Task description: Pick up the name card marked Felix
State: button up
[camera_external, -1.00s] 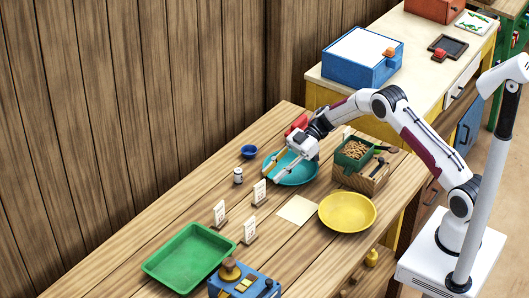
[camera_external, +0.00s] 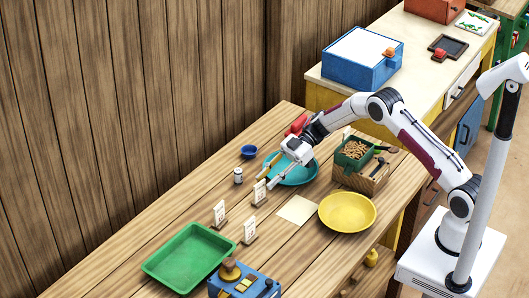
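Three small white name cards stand upright in holders on the wooden table: one nearest my gripper (camera_external: 259,192), one further left (camera_external: 219,213), and one in front of that (camera_external: 249,231). The writing on them is too small to read, so I cannot tell which is marked Felix. Another small pale card (camera_external: 347,132) shows partly behind my arm at the back. My gripper (camera_external: 268,176) is open and empty, its two fingers apart, pointing down-left. It is just above and to the right of the nearest card, in front of the teal plate.
The teal plate (camera_external: 302,174) is partly under my gripper. A yellow bowl (camera_external: 347,213), a paper sheet (camera_external: 297,210), a small jar (camera_external: 238,176), a blue cup (camera_external: 249,152), a green tray (camera_external: 189,257), a blue scale (camera_external: 244,284) and a wooden crate (camera_external: 361,181) stand around.

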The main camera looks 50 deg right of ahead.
aim_at(259, 200)
jog(key=x, duration=0.3)
jog(key=shift+s+a+r, duration=0.1)
jog(key=shift+s+a, duration=0.15)
jog(key=shift+a, duration=0.15)
jog(key=shift+w+a, duration=0.15)
jog(key=shift+a, duration=0.4)
grip_shut()
